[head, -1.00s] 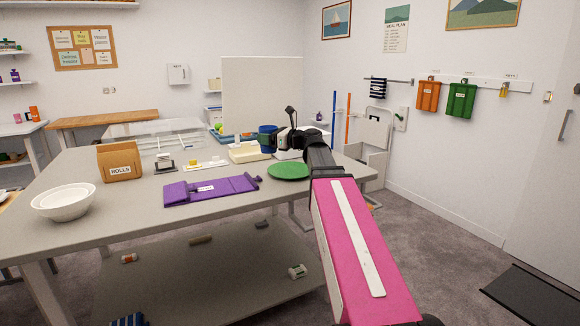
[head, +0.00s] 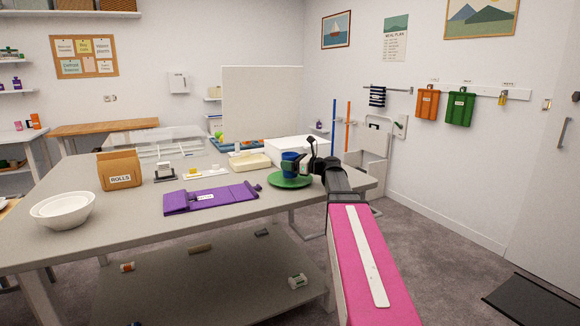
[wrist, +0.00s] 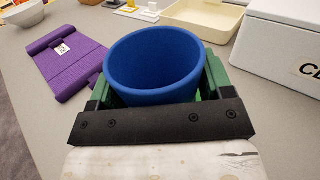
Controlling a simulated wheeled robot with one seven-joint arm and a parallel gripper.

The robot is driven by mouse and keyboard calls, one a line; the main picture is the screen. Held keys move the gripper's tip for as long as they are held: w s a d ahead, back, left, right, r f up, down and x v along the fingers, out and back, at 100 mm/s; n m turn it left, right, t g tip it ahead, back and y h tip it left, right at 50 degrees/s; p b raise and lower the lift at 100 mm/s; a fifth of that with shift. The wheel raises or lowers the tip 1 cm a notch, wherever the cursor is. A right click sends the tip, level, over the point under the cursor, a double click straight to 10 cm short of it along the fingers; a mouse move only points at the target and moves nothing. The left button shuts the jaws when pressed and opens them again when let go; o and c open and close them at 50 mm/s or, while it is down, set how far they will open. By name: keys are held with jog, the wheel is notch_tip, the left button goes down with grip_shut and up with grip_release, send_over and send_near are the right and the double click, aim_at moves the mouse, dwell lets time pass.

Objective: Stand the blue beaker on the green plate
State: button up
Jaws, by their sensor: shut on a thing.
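The blue beaker (head: 290,162) is upright between the fingers of my gripper (head: 294,167), which is shut on it. In the wrist view the beaker (wrist: 155,65) shows its open rim and appears empty, with green finger parts on both sides. The green plate (head: 276,181) lies on the grey table, directly under or just behind the beaker in the head view. In the wrist view the plate is mostly hidden by the beaker and gripper. I cannot tell whether the beaker's base touches the plate.
A purple folded mat (head: 210,197) lies left of the plate. A cream tray (head: 252,160) and a white box (head: 297,148) stand behind it. A brown ROLLS bag (head: 120,169) and white bowls (head: 63,205) are at the left. The table's front has free room.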

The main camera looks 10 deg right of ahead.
jog(key=shift+f, duration=0.65)
jog(key=o, duration=0.9)
jog(key=shift+f, duration=0.1)
jog(key=shift+o, duration=0.2)
jog(key=shift+s+d, duration=0.25)
jog(key=v, duration=1.1)
jog(key=shift+s+d, duration=0.1)
jog(key=shift+d, duration=0.05)
